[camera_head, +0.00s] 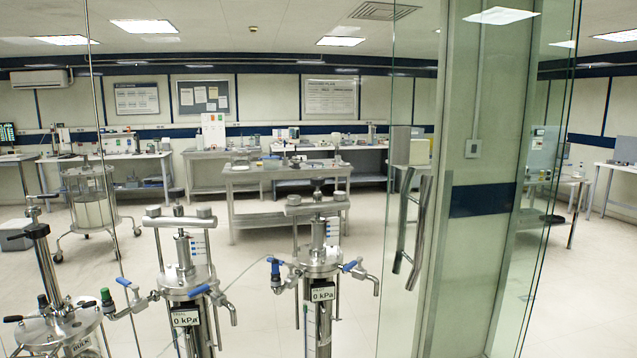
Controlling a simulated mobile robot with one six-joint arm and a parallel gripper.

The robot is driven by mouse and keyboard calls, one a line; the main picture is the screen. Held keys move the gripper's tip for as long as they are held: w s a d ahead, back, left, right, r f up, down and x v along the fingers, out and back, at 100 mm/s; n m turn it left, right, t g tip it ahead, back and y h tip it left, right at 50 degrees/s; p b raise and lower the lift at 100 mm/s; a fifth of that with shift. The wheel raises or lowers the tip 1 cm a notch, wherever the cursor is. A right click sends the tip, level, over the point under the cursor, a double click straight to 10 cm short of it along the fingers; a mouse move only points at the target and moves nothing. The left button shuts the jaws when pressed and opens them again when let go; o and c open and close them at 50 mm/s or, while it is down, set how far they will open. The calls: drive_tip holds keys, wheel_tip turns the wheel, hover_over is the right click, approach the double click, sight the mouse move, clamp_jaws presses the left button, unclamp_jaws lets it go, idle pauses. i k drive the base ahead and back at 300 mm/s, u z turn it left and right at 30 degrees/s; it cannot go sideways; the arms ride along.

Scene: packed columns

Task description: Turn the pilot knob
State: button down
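No knob in view is readably marked as pilot. Two steel columns stand at the front: the middle column (183,282) and the right column (319,262), each with a "0 kPa" plate and blue-handled valves. A green knob (107,297) sits on a fitting left of the middle column. A third steel vessel (62,327) stands at the far left, with a black handle on top and a label that seems to read "BULK". My gripper is not in view. The lower parts of the columns are cut off by the frame.
A glass door (400,300) with bent steel handles and a pale green pillar (478,250) stand at the right. A steel table (285,178) is behind the columns. A clear vessel (92,205) on a wheeled stand is at the left. Open floor (250,255) lies between.

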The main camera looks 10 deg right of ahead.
sight(317, 182)
drive_tip(key=z, duration=0.1)
drive_tip(key=i, duration=0.7)
drive_tip(key=u, duration=4.45)
drive_tip(key=i, duration=0.1)
drive_tip(key=z, duration=3)
drive_tip(key=i, duration=0.6)
drive_tip(key=z, duration=0.05)
